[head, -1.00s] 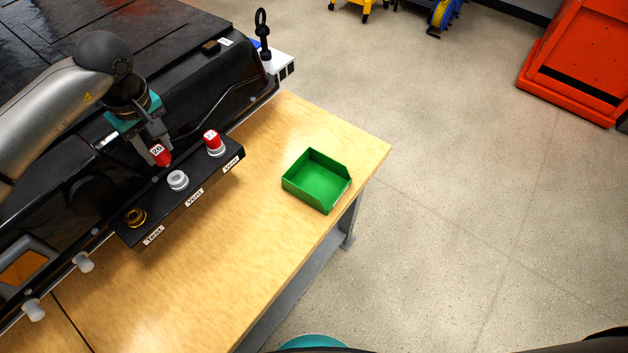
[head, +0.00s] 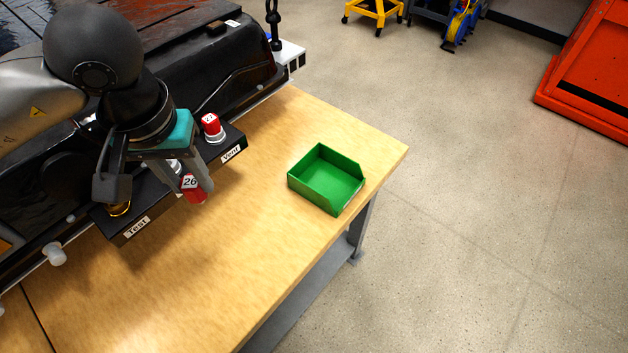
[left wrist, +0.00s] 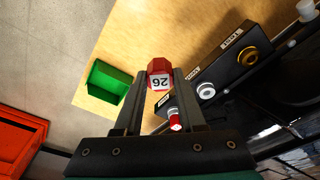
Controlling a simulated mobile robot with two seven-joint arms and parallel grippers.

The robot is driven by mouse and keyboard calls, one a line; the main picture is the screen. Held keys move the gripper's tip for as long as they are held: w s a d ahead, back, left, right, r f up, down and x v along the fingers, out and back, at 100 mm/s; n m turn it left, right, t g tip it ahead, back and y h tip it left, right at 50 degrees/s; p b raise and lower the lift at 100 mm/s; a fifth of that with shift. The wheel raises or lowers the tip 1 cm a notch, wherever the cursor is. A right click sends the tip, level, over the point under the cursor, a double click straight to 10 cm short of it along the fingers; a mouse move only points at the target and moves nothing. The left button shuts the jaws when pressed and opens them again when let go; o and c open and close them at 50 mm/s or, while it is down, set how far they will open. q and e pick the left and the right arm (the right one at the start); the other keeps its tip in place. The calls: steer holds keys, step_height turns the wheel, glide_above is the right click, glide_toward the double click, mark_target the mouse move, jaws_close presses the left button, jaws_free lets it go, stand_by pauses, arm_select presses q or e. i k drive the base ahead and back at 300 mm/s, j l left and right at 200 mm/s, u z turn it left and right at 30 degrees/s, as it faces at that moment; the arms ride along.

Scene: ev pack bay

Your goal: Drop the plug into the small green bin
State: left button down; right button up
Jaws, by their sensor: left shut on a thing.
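The red plug (head: 194,190) with a white "26" label is held between the fingers of my left gripper (head: 190,178). In the left wrist view the plug (left wrist: 159,76) shows between the two fingertips (left wrist: 160,85). The gripper is shut on it, in front of the black port block and above the table. The small green bin (head: 297,184) stands empty on the table to the right of the gripper, apart from it. It also shows in the left wrist view (left wrist: 96,88). My right gripper is not in view.
The black port block (head: 165,212) has labelled ports. Another red plug (head: 211,126), marked 27, sits in its Vent port; a brass port (head: 119,209) is at the Test end. Bare wooden table (head: 240,230) lies between block and bin. The table edge is just beyond the bin.

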mark_target(320, 184)
steer(key=i+l+u, duration=0.15)
steer(key=l+u, duration=0.2)
steer(key=i+l+u, duration=0.1)
steer(key=l+u, duration=0.65)
steer(key=l, duration=1.6)
steer(key=i, duration=0.1)
